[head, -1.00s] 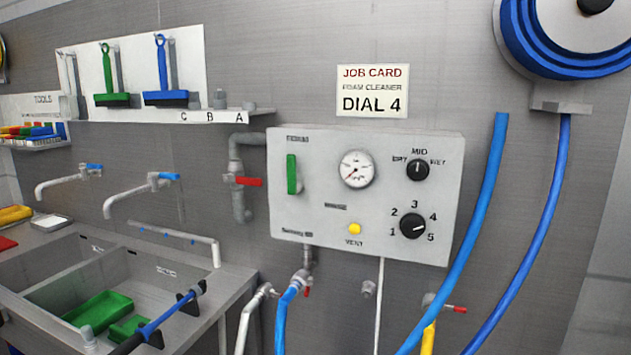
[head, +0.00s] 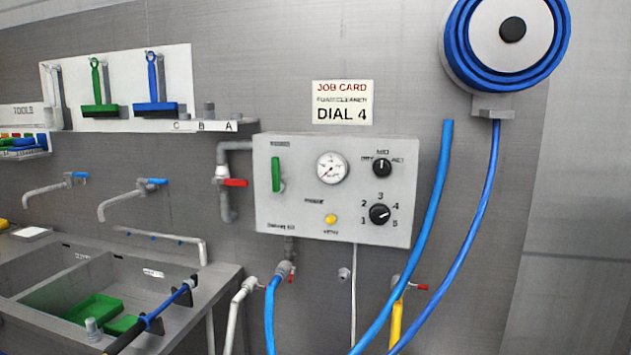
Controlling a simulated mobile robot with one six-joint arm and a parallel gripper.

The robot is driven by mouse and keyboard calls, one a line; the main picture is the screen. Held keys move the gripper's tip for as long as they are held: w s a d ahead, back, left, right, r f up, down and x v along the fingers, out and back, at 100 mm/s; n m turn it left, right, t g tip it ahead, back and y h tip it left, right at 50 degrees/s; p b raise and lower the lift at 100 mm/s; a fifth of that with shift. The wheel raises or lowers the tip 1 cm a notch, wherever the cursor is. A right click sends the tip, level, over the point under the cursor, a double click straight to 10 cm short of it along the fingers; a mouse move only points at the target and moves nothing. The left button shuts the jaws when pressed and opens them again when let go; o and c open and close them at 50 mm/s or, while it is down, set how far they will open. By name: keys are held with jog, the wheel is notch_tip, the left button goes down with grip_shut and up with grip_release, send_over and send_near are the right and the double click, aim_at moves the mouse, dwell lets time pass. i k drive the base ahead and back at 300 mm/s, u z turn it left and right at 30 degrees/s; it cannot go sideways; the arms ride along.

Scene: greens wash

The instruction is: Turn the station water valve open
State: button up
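A valve with a red lever (head: 235,182) sits on the grey pipe (head: 226,205) at the left side of the station box (head: 340,222). The lever points right, level, across the upright run of the pipe. Smaller red levers show below the box, one near the blue hose fitting (head: 284,270) and one beside the yellow hose (head: 396,322). On the box are a green handle (head: 276,174) standing upright, a round gauge (head: 332,168), and two black knobs. The gauge needle is too small to read surely. My gripper is not in view.
A steel sink (head: 60,285) with green trays inside and a blue-and-black wand (head: 150,322) across its edge stands at lower left. Two taps with blue levers are above it. Blue hoses hang from a reel (head: 460,60) at right. The wall at far right is bare.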

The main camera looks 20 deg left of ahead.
aim_at(215, 180)
jog(key=z, duration=2.6)
jog(key=k, duration=2.25)
jog(key=u, duration=2.65)
jog(key=i, duration=0.95)
jog(key=z, duration=0.05)
